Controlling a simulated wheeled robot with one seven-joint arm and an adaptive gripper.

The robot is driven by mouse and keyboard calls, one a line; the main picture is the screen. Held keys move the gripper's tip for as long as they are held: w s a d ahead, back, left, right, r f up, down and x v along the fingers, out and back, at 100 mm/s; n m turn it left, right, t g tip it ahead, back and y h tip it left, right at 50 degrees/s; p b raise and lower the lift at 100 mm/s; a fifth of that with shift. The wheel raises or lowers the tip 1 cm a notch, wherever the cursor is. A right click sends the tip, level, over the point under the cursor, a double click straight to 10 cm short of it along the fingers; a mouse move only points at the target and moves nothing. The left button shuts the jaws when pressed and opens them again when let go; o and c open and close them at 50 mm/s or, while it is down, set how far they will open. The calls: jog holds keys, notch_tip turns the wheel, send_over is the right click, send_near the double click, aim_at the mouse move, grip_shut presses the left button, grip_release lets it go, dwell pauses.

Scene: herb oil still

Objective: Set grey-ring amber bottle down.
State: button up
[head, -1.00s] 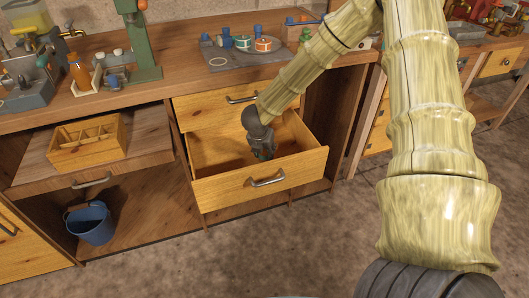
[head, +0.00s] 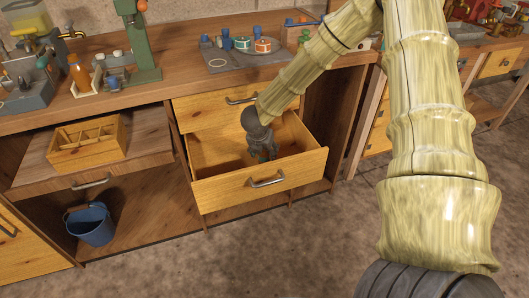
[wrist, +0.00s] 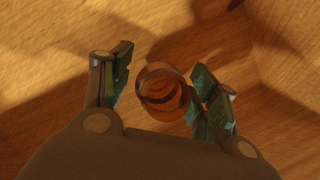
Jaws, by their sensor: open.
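An amber bottle (wrist: 160,98) shows from above in the wrist view, as a round, see-through form over the wooden floor of the open drawer (head: 222,191). It looks upright, with its mouth towards the camera. I cannot make out a grey ring on it. My gripper (wrist: 165,88) is open, with one finger on each side of the bottle and visible gaps between them. In the head view my gripper (head: 263,154) reaches down inside the drawer and hides the bottle.
The drawer's walls stand close around my gripper. An upper drawer (head: 215,105) is above it. A divided wooden box (head: 88,157) sits on a pulled-out shelf at left, with a blue bucket (head: 90,225) below. An orange bottle (head: 80,75) stands on the bench.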

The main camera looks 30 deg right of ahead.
jog(key=p+v, duration=0.1)
jog(key=v, duration=1)
jog(key=shift+a+r, duration=0.15)
jog(key=shift+r, duration=0.1)
jog(key=shift+s, duration=0.1)
